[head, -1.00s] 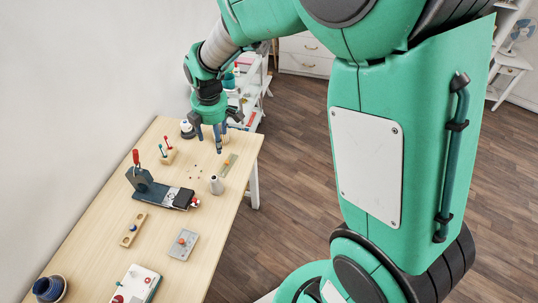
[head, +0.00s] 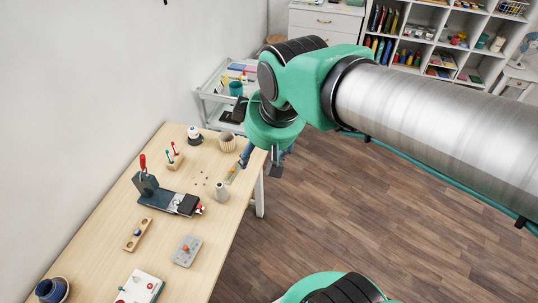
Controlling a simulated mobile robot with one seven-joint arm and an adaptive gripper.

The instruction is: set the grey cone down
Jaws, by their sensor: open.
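The grey cone (head: 221,192) stands upright on the light wooden table (head: 165,255), near its right edge. Nothing touches it. My gripper (head: 263,163) is open, up and to the right of the cone, by the table's far right corner. One finger shows over the table edge and the other over the floor. The arm's green links hide much of the gripper, and I see nothing held between the fingers.
A ribbed beige pot (head: 227,142) and a white-and-black round item (head: 194,135) stand at the back. A dark clamp device (head: 168,197) is left of the cone, and a grey plate with a red knob (head: 187,250) is in front.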

